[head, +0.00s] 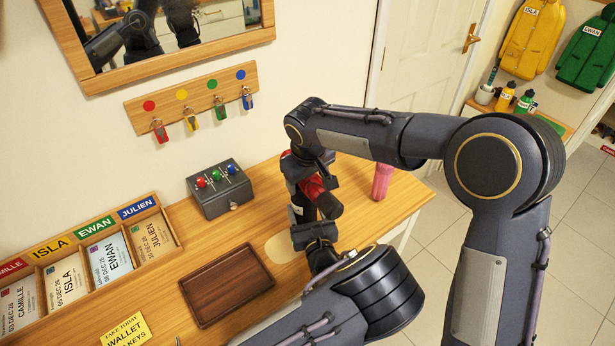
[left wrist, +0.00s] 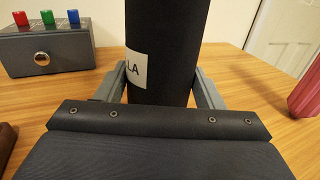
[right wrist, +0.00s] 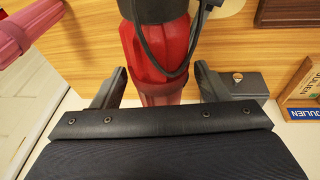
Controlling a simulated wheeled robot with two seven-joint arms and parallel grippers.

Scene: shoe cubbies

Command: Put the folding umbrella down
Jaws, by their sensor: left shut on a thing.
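The folding umbrella has a red body (head: 314,187) and a dark cylindrical part with a white label (left wrist: 137,68) reading "LA". It is roughly upright above the right part of the wooden table. My left gripper (head: 306,228) is shut on the dark part, with one finger on each side of it in the left wrist view (left wrist: 160,88). My right gripper (head: 308,172) is at the red part. In the right wrist view, its open fingers (right wrist: 158,85) flank the red body (right wrist: 160,50), with gaps visible; a black strap loops there. My arms hide much of the umbrella.
A brown tray (head: 207,309) and a pale oval patch (head: 285,252) are on the table (head: 165,275). A grey box with coloured knobs (head: 220,193) stands behind. A pink ribbed object (head: 383,180) stands at right. Name-labelled slots (head: 25,269) are at left.

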